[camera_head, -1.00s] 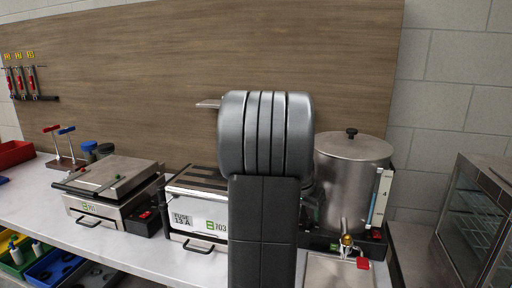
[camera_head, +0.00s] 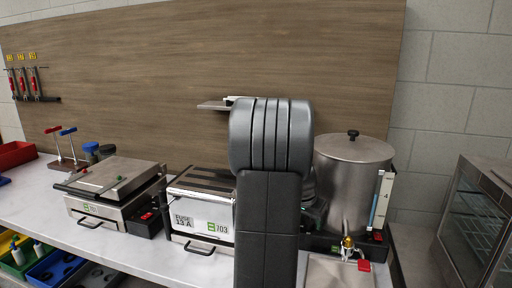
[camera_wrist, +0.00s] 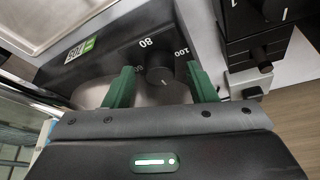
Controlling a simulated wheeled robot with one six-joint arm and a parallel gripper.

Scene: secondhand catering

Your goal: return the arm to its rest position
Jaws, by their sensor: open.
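My gripper (camera_wrist: 160,88) is open in the wrist view, with its two green fingers apart and nothing held between them. A dark round knob (camera_wrist: 162,76) with the marks 80 and 100 beside it shows beyond and between the fingertips; I cannot tell whether they touch it. The knob sits on a dark panel with a green label. In the head view my arm stands upright in the middle, and its rounded dark grey link hides most of the gripper.
A toaster (camera_head: 204,212) stands left of my arm, and a steel urn (camera_head: 352,185) with a tap stands close on the right. A contact grill (camera_head: 115,188) is farther left. A glass-fronted cabinet (camera_head: 478,225) is at far right. White counter (camera_head: 35,200) shows at left.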

